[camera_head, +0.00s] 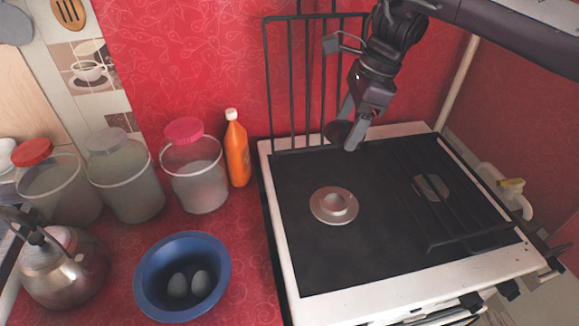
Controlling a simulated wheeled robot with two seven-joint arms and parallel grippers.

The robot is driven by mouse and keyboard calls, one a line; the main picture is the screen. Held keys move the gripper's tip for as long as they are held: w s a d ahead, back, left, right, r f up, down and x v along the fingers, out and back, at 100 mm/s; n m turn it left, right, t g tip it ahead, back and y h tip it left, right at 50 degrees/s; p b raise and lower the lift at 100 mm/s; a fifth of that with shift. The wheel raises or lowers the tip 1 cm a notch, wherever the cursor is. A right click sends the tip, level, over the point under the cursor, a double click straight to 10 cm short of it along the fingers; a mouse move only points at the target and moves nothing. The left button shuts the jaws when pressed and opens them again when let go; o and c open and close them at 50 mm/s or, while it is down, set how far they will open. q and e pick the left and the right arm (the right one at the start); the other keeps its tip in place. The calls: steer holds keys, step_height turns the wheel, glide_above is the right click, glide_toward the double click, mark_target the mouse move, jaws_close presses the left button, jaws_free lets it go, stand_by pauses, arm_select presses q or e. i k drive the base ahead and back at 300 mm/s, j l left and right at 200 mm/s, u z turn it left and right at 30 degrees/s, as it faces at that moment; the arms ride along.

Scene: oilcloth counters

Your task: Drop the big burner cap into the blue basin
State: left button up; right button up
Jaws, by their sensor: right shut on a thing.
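The big burner cap (334,132) is a dark round disc, partly hidden by the fingers. My right gripper (349,131) comes in from the upper right and is shut on the cap, holding it near the back edge of the stove. The blue basin (222,269) stands on the red counter at the lower left. Two grey egg-shaped things (190,284) lie in it. My right gripper is well to the right of and behind the basin. My left gripper is not in view.
The stove (300,240) has a bare silver burner (333,206) and a grate (458,205) on its right half. A raised grate (283,85) stands at the back. An orange bottle (237,152), lidded jars (196,178) and a kettle (63,270) stand around the basin.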

mark_target(194, 273)
steer(key=u, duration=0.9)
